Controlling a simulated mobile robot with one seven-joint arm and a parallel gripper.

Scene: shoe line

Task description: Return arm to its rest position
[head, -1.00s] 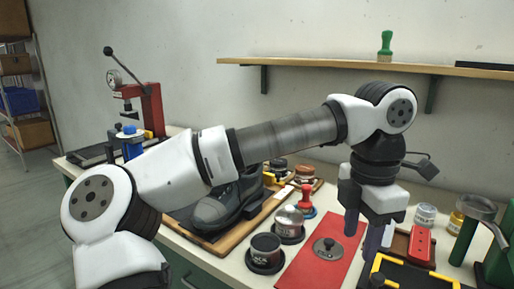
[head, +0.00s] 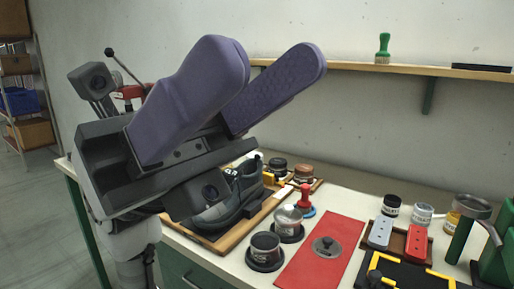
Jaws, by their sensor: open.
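My gripper (head: 262,86) is close to the camera, raised above the left part of the bench. Its two purple-padded fingers point up and to the right, spread apart with nothing between them. A dark shoe (head: 232,205) stands on a wooden board (head: 228,240) behind and below the gripper; the gripper and my arm hide part of it.
The white bench (head: 335,190) carries a red mat (head: 318,258) with a round metal lid (head: 327,247), dark tins (head: 265,250), a red-handled stamp (head: 305,197) and a yellow-edged black tray (head: 410,275). A wall shelf (head: 420,70) holds a green-handled brush (head: 383,48).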

